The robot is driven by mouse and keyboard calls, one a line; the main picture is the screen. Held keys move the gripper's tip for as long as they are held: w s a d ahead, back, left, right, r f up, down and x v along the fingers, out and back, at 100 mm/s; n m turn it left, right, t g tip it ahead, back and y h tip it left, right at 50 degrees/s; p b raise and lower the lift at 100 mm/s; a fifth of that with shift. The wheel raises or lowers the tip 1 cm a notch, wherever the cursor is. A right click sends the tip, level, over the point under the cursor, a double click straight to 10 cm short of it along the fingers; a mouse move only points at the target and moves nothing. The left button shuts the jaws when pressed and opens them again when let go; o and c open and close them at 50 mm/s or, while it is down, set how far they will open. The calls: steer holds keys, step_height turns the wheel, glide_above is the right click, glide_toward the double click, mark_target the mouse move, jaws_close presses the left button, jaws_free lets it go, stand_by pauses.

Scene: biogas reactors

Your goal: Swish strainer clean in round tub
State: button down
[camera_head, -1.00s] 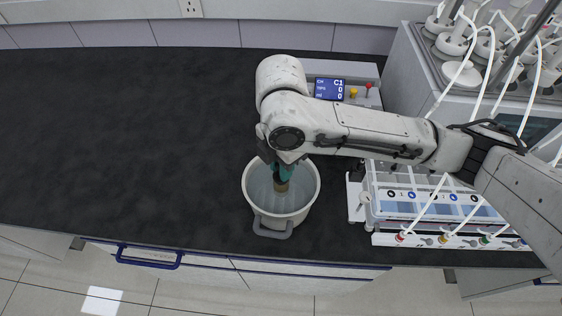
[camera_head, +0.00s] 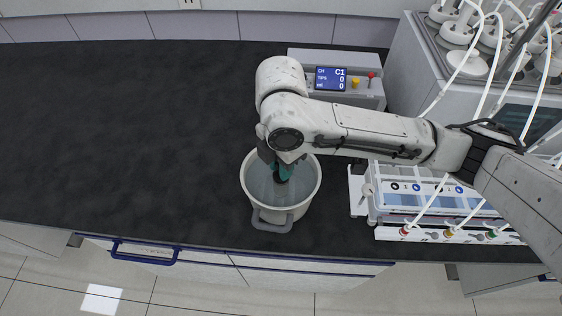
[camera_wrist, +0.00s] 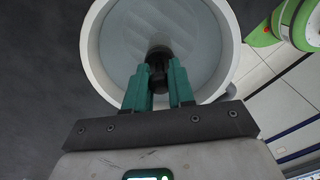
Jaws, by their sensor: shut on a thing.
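The round tub (camera_head: 247,184) is a white-grey pail with a grey handle at its front, standing on the dark bench and holding clear liquid. It also shows in the wrist view (camera_wrist: 90,42). My gripper (camera_head: 283,174) points down into the tub, its teal fingers inside the rim. In the wrist view my gripper (camera_wrist: 158,82) is shut on a dark, round-ended piece, which I take to be the strainer's handle (camera_wrist: 158,57). The strainer's lower part is hidden under the liquid or behind the fingers.
A grey unit with a blue display (camera_head: 331,78) stands behind my arm. A rack with blue-windowed compartments (camera_head: 425,200) and tubing is right of the tub. The bench left of the tub is clear. The bench's front edge lies close to the tub.

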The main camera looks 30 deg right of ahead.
step_height(320, 180, down, 2)
steer(key=shift+f+b, duration=0.15)
steer(key=shift+b, duration=0.45)
step_height(320, 180, up, 4)
steer(key=p, duration=0.3)
steer(key=shift+f, duration=0.2)
steer(key=shift+f, duration=0.2)
steer(key=shift+f+b, duration=1.15)
steer(key=shift+f, duration=0.45)
steer(key=shift+r, duration=0.1)
